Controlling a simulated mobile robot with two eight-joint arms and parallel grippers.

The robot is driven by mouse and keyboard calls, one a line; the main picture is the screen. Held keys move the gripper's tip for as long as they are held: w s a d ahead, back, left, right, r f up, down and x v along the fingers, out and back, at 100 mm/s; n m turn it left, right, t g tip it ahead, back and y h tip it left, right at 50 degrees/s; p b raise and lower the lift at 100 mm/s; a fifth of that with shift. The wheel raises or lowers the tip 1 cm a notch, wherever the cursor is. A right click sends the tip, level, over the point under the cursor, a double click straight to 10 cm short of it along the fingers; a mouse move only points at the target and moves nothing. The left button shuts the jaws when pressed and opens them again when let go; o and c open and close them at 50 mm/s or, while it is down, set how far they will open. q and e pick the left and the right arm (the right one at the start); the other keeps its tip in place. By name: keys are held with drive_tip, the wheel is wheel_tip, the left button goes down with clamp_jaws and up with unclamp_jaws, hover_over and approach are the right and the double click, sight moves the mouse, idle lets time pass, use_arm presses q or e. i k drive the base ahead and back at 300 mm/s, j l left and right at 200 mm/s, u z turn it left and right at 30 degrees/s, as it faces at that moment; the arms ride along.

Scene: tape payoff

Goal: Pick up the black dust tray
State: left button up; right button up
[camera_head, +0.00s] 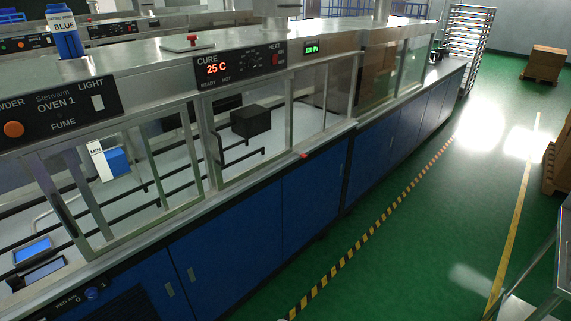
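A black box-shaped object (250,121) sits behind the glass of the middle bay, under the CURE panel. I cannot tell whether it is the black dust tray. Some small dark items (438,53) stand at the far end of the counter, too small to make out. Neither of my grippers is in the head view.
A long bench with blue cabinets (310,205) and glass-fronted bays runs from lower left to the far right. A blue bottle (65,36) and a red button (193,39) are on top. Brown boxes (544,63) stand at right. The green floor (410,225) alongside is clear.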

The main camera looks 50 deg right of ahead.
sight(17, 283)
drive_tip(key=z, duration=3.75)
drive_tip(key=u, duration=3.9)
drive_tip(key=i+j+u, duration=0.3)
drive_tip(key=i+j, duration=0.15)
drive_tip(key=i, duration=0.2)
drive_tip(key=i+j+u, duration=0.1)
drive_tip(key=i, duration=0.35)
drive_tip(key=j, duration=0.05)
